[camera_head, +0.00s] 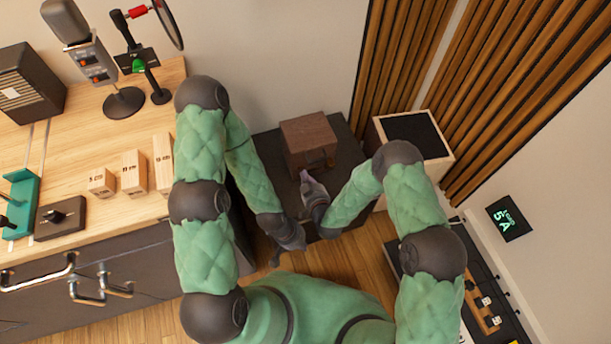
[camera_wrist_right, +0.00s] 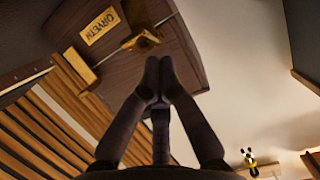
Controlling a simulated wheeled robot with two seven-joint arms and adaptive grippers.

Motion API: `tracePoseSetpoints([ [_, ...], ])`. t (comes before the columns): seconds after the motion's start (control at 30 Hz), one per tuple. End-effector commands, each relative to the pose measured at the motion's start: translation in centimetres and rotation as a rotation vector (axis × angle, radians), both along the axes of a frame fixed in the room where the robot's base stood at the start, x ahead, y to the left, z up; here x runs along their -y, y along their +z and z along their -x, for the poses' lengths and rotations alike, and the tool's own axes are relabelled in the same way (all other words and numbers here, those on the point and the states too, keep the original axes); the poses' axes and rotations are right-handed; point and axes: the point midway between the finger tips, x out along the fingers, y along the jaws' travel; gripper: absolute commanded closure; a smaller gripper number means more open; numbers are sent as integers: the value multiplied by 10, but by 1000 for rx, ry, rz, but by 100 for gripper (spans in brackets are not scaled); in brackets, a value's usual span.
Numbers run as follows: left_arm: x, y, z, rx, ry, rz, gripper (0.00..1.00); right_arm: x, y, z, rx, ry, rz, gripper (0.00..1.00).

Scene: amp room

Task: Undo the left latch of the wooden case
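The brown wooden case (camera_head: 308,135) stands on a dark surface by the wall, its lid down. In the right wrist view, the case (camera_wrist_right: 185,65) shows a brass nameplate (camera_wrist_right: 100,24) and a brass latch fitting (camera_wrist_right: 142,42). Another brass piece (camera_wrist_right: 87,76) is at its edge. My right gripper (camera_head: 304,176) is at the case's front. Its fingertips (camera_wrist_right: 158,82) are together, just short of the brass fitting; contact is unclear. My left gripper (camera_head: 276,262) hangs lower, apart from the case; its finger opening is too small to tell.
A wooden box with a dark top (camera_head: 415,135) stands right of the case. A desk (camera_head: 70,225) with a microphone (camera_head: 88,50) and wooden blocks is at the left. A dark unit (camera_head: 470,275) is at the lower right. Wooden floor shows between.

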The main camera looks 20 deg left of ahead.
Motion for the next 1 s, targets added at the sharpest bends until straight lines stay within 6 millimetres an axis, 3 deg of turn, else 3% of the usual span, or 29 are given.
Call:
tracePoseSetpoints([
  [0.73, 0, -1, 0, 0, 0, 0, 100, 3, -29, 5, -9, -1, 3, 100],
  [1.0, 0, 7, 0, 0, 0, 0, 100, 9, -18, 12, 1, 0, -1, 100],
])
